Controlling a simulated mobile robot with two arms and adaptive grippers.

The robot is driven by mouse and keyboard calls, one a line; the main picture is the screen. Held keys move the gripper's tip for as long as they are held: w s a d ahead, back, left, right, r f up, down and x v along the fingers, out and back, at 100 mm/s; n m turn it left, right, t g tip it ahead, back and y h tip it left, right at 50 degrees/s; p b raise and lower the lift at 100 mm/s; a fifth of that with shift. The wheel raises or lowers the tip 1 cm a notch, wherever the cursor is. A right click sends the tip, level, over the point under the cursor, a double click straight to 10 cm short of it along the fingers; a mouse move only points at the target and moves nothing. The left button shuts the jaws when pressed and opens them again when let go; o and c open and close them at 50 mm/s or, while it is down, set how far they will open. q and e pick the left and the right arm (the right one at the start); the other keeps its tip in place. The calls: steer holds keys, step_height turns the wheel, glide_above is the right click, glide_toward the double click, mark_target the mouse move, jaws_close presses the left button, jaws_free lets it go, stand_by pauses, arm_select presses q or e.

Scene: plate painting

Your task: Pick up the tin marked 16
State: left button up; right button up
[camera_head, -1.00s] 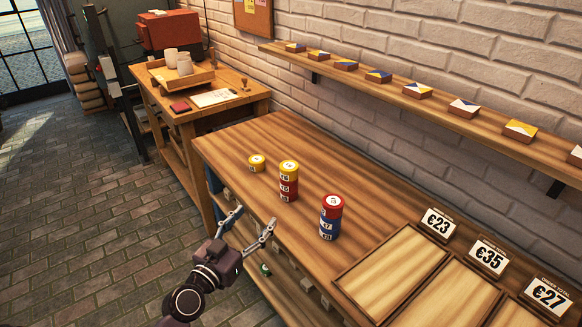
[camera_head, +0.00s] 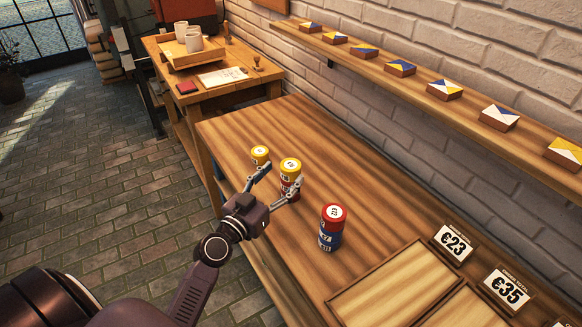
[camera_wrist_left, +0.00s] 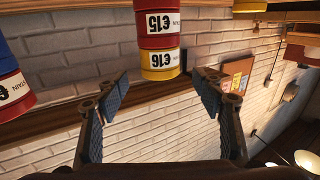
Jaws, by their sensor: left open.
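The yellow tin marked 16 (camera_head: 290,166) is the top of the middle stack on the wooden table. It shows upside down in the left wrist view (camera_wrist_left: 160,62), with the red tin marked 15 (camera_wrist_left: 158,25) against it. My left gripper (camera_head: 284,178) is open and empty, its fingers toward either side of this stack. In the left wrist view the fingertips (camera_wrist_left: 161,84) flank the yellow tin left and right, with gaps on both sides. I cannot tell how far the tin is between them. My right gripper is not in view.
A single yellow tin (camera_head: 260,154) stands close behind the left finger. A stack with a red top tin (camera_head: 333,213) and blue below stands to the right. Framed panels and price cards (camera_head: 453,243) are at the front right. A wall shelf (camera_head: 408,88) holds small painted blocks.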

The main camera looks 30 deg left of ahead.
mark_target(290, 165)
arm_select(q)
steer(key=w, duration=0.2)
steer(key=w+p, duration=0.1)
steer(key=w, duration=0.1)
steer(key=shift+w+d+r+p, duration=0.1)
steer(key=shift+w+r+p, duration=0.1)
steer(key=shift+w+p, duration=0.15)
steer(key=shift+w+f, duration=0.1)
steer(key=shift+w, duration=0.15)
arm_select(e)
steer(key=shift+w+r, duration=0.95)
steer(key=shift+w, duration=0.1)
arm_select(q)
steer(key=shift+c, duration=0.2)
steer(key=c, duration=1.3)
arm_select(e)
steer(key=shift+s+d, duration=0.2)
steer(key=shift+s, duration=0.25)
